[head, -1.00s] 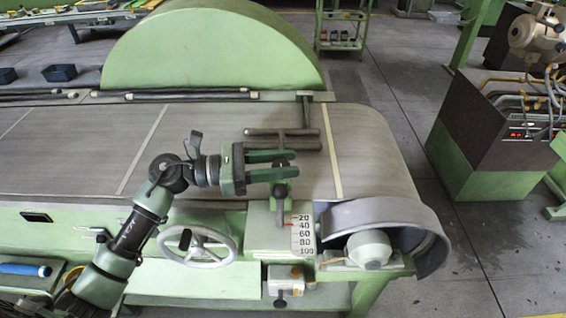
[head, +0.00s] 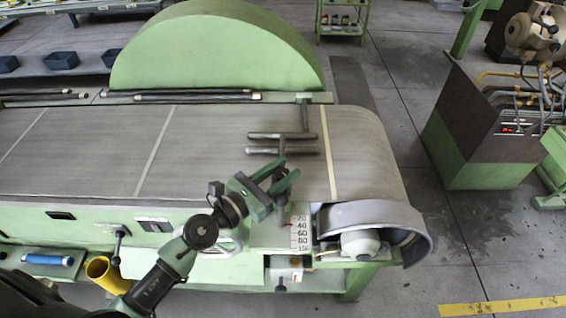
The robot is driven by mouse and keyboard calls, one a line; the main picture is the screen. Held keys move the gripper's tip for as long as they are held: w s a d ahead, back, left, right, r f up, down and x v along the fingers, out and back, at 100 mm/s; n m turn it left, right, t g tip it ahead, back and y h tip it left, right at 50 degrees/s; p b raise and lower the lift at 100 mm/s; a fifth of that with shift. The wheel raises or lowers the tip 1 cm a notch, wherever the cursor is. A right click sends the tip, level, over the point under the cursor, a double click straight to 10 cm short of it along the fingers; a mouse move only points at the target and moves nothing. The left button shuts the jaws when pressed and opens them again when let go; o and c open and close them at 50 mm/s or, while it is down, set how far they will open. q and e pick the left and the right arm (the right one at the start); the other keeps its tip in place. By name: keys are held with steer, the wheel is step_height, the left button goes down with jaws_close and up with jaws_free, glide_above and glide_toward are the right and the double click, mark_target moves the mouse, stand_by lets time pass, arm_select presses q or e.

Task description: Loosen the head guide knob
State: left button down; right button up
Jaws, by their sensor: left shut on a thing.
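The head guide knob (head: 281,197) is a grey handle on the green guide housing, just above the scale plate (head: 301,233) marked 20 to 100. A small red pointer shows beside the scale. My left gripper (head: 285,174), with green fingers, comes in from the lower left and is shut on the knob. The fingers and wrist cover much of the knob, so its exact angle is hard to tell. My right gripper is not in view.
A grey belt (head: 90,150) runs across the machine, with dark bars (head: 283,143) above the gripper. A handwheel (head: 232,243) is mostly behind my left arm. A grey curved guard (head: 375,218) stands close at right. A yellow cup (head: 106,272) is at lower left.

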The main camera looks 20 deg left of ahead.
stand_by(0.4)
arm_select(q)
steer(key=c, duration=1)
jaws_free()
steer(key=shift+a, duration=0.1)
steer(key=shift+o, duration=0.2)
